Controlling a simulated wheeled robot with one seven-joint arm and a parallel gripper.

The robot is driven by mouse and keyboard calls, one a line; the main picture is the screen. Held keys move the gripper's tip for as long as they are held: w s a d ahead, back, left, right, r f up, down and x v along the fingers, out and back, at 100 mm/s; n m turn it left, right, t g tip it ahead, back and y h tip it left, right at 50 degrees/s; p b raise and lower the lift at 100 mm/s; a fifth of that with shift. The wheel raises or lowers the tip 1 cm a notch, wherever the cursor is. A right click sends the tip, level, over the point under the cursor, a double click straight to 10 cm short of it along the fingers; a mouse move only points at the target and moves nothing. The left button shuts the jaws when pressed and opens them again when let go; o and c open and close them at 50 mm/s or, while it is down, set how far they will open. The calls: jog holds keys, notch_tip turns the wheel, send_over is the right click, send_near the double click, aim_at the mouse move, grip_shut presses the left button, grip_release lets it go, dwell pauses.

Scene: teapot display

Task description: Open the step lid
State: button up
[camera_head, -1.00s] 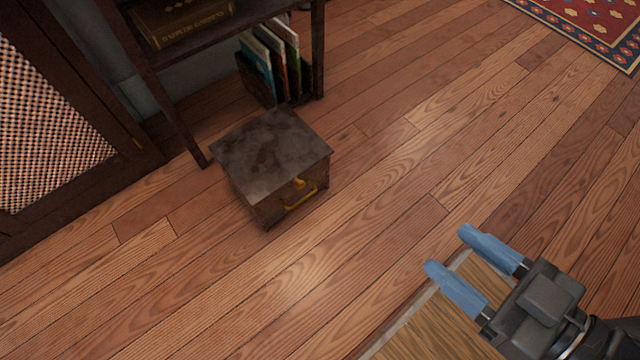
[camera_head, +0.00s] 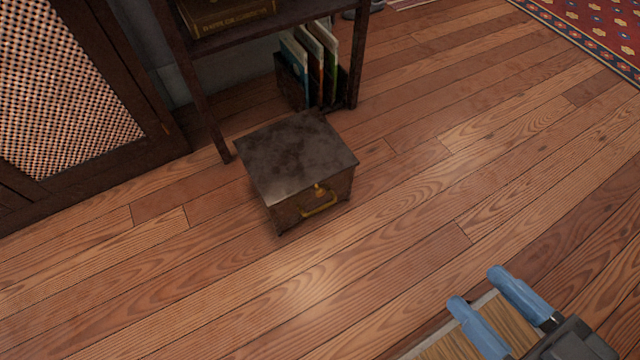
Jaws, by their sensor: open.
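The step (camera_head: 297,172) is a small dark wooden box on the floor, left of the picture's middle. Its dark, worn lid (camera_head: 296,152) lies shut on top. A brass handle (camera_head: 320,205) with a small brass catch above it sits on its front face. My gripper (camera_head: 482,290) is at the lower right, its two blue fingers apart with nothing between them. It is well apart from the step, to its lower right.
A dark shelf unit (camera_head: 195,95) stands behind the step, holding a boxed item (camera_head: 228,14) and several upright books (camera_head: 315,62). A cabinet with a woven panel (camera_head: 65,85) is at the left. A patterned rug (camera_head: 590,25) lies at the upper right. The plank floor around the step's front is clear.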

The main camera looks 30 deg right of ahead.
jog(key=shift+f, duration=0.1)
jog(key=shift+c, duration=0.2)
jog(key=g+p, duration=0.1)
jog(key=p, duration=1.1)
send_near(322, 194)
jog(key=b+x, duration=0.3)
jog(key=x, duration=0.3)
jog(key=shift+w+f, duration=0.2)
jog(key=shift+w, duration=0.1)
jog(key=shift+w+f, duration=0.1)
jog(key=shift+w, duration=0.6)
jog(key=shift+c, duration=0.2)
grip_shut()
